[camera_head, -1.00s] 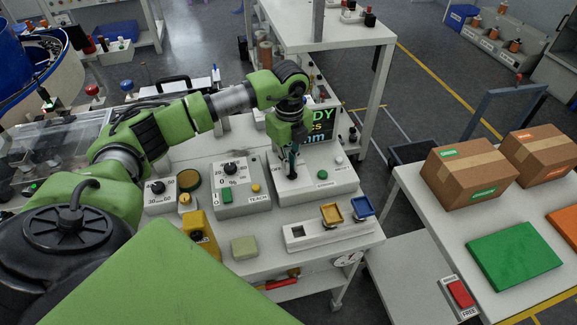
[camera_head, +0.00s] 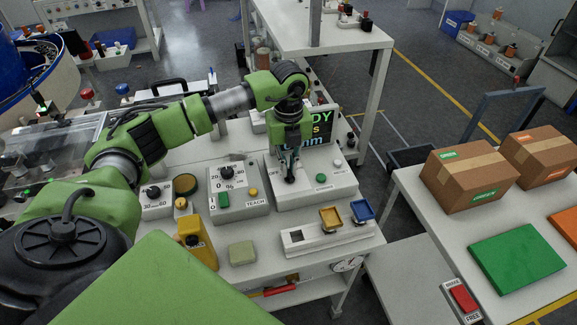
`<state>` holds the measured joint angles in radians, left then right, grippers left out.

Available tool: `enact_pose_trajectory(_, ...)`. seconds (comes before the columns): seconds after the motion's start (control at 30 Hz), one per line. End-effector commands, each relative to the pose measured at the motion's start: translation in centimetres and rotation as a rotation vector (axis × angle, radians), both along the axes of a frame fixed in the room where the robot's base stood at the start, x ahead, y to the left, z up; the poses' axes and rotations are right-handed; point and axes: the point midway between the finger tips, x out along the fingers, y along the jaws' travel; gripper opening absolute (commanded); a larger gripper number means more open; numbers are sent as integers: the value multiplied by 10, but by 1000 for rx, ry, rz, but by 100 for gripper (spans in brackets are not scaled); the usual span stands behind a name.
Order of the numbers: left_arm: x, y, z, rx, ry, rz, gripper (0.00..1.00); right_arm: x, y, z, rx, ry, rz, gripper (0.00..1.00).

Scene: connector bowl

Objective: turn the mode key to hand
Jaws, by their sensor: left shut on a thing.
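The mode key (camera_head: 290,178) is a small dark handle on the white control box (camera_head: 330,186) with a green button and a white knob. My left gripper (camera_head: 290,167) points down over this box with its fingers shut on the key. The fingers partly hide the key, and the labels beside it are too small to read surely. My right gripper is not in view.
A dark screen with green and blue text (camera_head: 322,124) stands close behind the gripper. A grey TEACH box (camera_head: 236,198) with a dial is to the left. A white unit with yellow and blue paddles (camera_head: 310,238) is in front.

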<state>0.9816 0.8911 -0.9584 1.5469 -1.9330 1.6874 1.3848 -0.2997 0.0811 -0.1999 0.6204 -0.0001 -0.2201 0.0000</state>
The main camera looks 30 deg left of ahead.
Motion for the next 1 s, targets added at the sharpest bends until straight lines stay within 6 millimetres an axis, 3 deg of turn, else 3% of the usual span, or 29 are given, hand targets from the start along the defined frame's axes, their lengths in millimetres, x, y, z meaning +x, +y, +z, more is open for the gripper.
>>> enact_pose_trajectory(0.13,1,0,1,-1,-3,2,0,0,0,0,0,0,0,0)
enact_pose_trajectory(0.2,1,0,1,-1,-3,2,20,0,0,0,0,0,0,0)
enact_pose_trajectory(0.23,1,0,1,-1,-2,2,24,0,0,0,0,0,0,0)
enact_pose_trajectory(0.63,1,0,5,-1,-2,2,24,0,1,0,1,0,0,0)
enact_pose_trajectory(0.77,2,0,23,0,-6,2,24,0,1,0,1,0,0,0)
enact_pose_trajectory(1.0,2,0,74,-1,-6,1,24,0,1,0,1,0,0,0)
